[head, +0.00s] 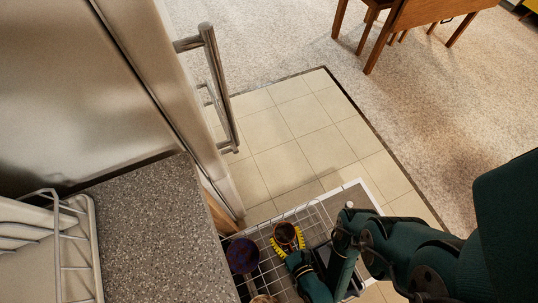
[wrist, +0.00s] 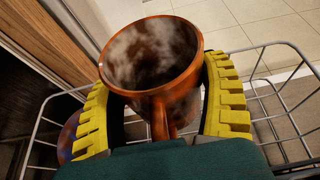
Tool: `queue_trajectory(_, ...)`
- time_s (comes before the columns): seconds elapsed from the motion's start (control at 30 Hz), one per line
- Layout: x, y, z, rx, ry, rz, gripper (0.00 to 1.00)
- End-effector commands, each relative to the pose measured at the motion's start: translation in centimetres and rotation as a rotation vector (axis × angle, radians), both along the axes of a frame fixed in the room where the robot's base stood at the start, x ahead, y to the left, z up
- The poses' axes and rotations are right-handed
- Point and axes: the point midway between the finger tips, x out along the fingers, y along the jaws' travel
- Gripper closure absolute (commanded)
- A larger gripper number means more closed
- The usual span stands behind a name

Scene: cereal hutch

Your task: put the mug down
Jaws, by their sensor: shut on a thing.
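A brown-orange mug (head: 285,232), stained whitish inside, is in my gripper (head: 288,246). In the wrist view the mug (wrist: 155,88) has its open mouth upward, tilted toward the camera, and its handle faces my palm. The yellow fingers of my gripper (wrist: 160,92) close on it from both sides. The mug is over a pulled-out wire rack (head: 303,208), whose wires also show in the wrist view (wrist: 40,122). The mug's base is hidden, so I cannot tell whether it touches the rack.
A dark purple dish (head: 242,255) is in the rack left of the mug. A grey speckled counter (head: 145,225) with a white wire dish rack (head: 75,245) lies to the left. A steel door with a long handle (head: 220,90) stands behind. Tiled floor (head: 300,130) is clear.

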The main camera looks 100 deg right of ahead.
Motion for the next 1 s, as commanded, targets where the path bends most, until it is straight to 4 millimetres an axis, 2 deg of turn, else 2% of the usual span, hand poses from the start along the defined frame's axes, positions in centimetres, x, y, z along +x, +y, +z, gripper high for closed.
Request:
queue_trajectory(0.17,0.0,0.1,-0.8,0.000,-0.001,0.001,0.62)
queue_trajectory(0.4,0.0,0.0,-6.2,-0.001,0.001,0.000,0.62)
queue_trajectory(0.57,0.0,0.0,-8.1,-0.002,0.001,0.001,0.62)
queue_trajectory(0.7,0.0,0.0,-10.3,-0.002,0.001,0.001,0.62)
queue_trajectory(1.0,0.0,0.0,-10.1,-0.002,0.001,0.002,0.62)
